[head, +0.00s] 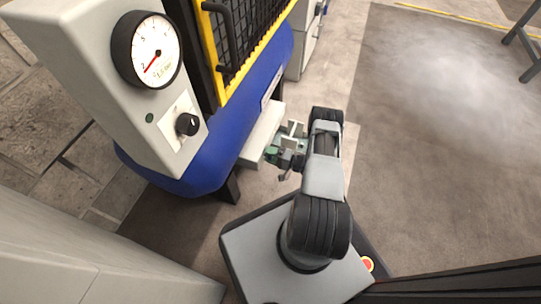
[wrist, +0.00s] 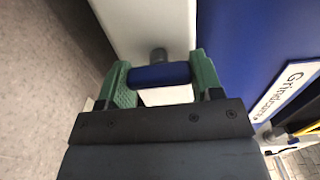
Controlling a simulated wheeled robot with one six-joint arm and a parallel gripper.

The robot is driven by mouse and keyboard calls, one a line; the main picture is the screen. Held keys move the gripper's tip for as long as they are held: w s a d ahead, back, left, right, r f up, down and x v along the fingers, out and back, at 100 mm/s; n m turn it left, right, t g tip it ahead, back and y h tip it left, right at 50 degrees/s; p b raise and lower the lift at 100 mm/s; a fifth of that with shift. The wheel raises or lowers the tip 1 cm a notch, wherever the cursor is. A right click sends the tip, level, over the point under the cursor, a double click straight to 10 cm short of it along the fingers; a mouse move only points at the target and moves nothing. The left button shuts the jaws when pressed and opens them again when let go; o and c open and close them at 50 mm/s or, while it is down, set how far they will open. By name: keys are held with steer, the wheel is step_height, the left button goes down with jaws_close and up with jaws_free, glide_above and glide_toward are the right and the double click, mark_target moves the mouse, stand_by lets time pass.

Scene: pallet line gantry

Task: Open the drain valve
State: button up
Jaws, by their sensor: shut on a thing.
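The drain valve shows in the wrist view as a short blue handle (wrist: 160,75) on a small grey stem (wrist: 158,55). The handle lies crosswise in the picture, in front of a white surface. My gripper (wrist: 160,82) has a green finger at each end of the handle and is shut on it. In the head view my gripper (head: 283,143) is low beside the blue tank (head: 215,160). The valve cannot be made out there, and my gripper and wrist cover that spot.
A grey panel (head: 95,75) with a pressure gauge (head: 155,52) and a black knob (head: 187,124) stands at the left. A grey cabinet (head: 90,255) fills the lower left. The floor (head: 430,150) to the right is clear.

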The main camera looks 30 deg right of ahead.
stand_by(0.4)
steer(key=o, duration=0.9)
